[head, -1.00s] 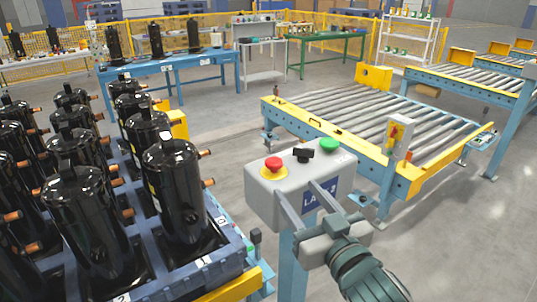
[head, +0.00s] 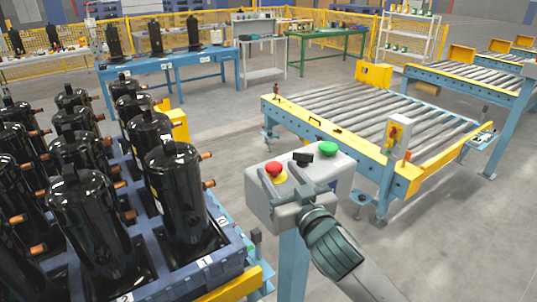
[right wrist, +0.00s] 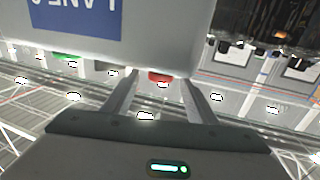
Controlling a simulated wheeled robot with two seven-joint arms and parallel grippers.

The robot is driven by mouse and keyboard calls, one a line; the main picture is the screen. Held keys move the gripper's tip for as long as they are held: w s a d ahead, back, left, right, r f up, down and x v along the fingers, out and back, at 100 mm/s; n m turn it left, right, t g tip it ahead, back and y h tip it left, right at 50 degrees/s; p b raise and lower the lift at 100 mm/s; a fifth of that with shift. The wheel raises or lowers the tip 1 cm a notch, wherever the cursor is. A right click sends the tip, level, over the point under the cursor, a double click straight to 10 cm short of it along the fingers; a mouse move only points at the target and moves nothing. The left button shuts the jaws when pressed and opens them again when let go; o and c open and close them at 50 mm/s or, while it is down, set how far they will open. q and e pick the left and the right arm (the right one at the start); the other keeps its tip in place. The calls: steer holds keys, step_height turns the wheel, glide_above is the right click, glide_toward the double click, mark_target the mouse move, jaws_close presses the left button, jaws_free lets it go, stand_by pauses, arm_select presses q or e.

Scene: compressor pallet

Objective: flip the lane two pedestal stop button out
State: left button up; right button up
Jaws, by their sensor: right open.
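The grey pedestal box (head: 257,203) stands at the centre of the head view on a blue post. On its top are a red mushroom stop button (head: 273,169) over a yellow plate, a black switch and a green button. My right gripper (head: 296,183) is open and empty, over the box's front edge close to the red button. In the right wrist view the box appears upside down, and the red button (right wrist: 160,77) shows between the two spread fingertips. I cannot tell whether the fingers touch it. The gripper hides the front label in the head view. My left gripper is out of view.
A pallet of black compressors (head: 178,190) stands close on the left. The floor right of the pedestal is clear.

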mark_target(271, 162)
steer(key=p+x, duration=0.2)
steer(key=x, duration=0.5)
steer(key=shift+w+a, duration=0.1)
steer(key=shift+w, duration=0.05)
